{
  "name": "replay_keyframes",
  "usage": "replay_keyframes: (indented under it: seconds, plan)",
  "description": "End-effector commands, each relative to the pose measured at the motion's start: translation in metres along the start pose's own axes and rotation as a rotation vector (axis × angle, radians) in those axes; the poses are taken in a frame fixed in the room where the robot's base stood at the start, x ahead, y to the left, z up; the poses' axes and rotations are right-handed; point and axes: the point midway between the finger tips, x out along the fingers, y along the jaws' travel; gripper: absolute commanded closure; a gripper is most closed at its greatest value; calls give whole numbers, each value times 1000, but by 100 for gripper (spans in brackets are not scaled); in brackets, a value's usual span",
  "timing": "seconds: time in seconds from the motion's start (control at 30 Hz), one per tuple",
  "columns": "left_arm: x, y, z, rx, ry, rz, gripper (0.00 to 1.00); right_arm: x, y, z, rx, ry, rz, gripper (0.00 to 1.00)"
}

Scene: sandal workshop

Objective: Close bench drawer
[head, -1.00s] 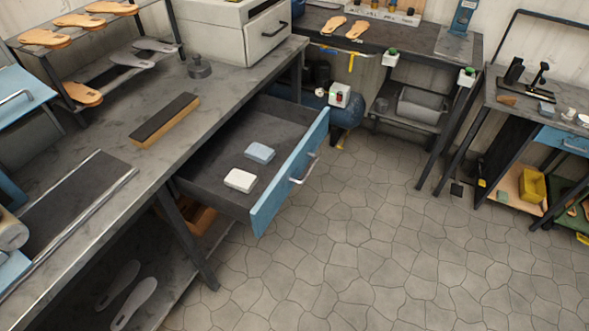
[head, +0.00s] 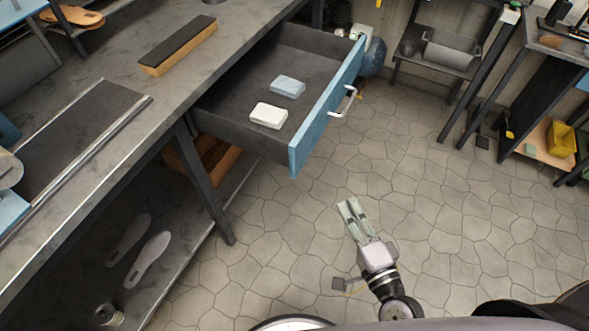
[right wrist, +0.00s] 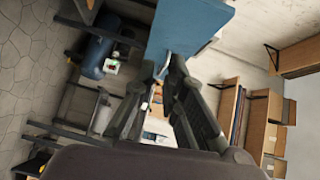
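The bench drawer stands pulled out from the grey bench (head: 185,75), with its blue front (head: 325,112) facing right and its dark inside showing. A metal handle (head: 343,101) is on the front. A white block (head: 269,116) and a pale blue block (head: 287,87) lie inside. My right gripper (head: 346,203) is above the floor, below the handle in the head view and apart from it. Its fingers are open with a gap and nothing held. In the right wrist view, the blue drawer front (right wrist: 185,30) shows beyond the fingertips (right wrist: 164,64). My left gripper is out of view.
A dark-topped wooden block (head: 178,45) lies on the bench. Grey soles (head: 148,258) lie on its lower shelf. A bench leg (head: 207,185) stands left of the drawer front. The stone floor (head: 420,190) to the right is clear.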

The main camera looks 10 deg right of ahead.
Motion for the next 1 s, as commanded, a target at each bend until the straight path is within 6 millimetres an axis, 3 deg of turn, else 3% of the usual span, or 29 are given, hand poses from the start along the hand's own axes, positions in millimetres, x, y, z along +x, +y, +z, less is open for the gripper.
replay_keyframes:
  seconds: [0.1,0.27,0.7,1.0]
  plan:
    - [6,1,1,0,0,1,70,-2,-20,-1,77,13,-42,99]
    - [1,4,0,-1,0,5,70,10,-27,-3,94,17,-51,100]
    - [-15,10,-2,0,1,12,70,99,-32,-4,92,16,-51,100]
    - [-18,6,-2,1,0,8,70,124,-33,21,89,15,-49,100]
